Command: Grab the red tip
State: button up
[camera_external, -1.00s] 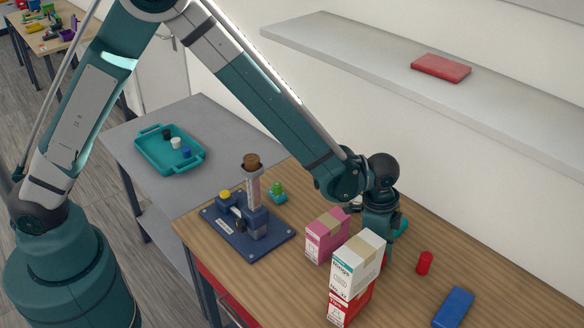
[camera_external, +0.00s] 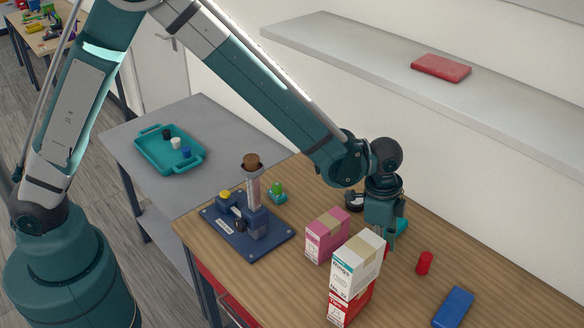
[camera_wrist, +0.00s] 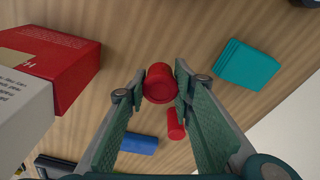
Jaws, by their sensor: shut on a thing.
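A red tip (camera_wrist: 159,84), a short round piece with a wider rim, sits between my fingertips in the wrist view. My gripper (camera_wrist: 158,92) is shut on it, with one finger on each side. In the external view my gripper (camera_external: 387,245) points down behind the white carton, and only a sliver of the red tip (camera_external: 387,252) shows there. Whether it clears the table is hard to tell. A second red cylinder (camera_external: 425,263) stands apart on the table to the right, and it also shows in the wrist view (camera_wrist: 176,124).
A white carton (camera_external: 356,266) on a red box (camera_external: 350,304) and a pink box (camera_external: 326,236) stand close to my gripper's left. A teal block (camera_wrist: 247,64) is nearby. A blue block (camera_external: 453,307) lies at the front right. A blue fixture (camera_external: 247,246) stands further left.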

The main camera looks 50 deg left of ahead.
jog(key=shift+r, duration=2.85)
jog(key=shift+r, duration=0.15)
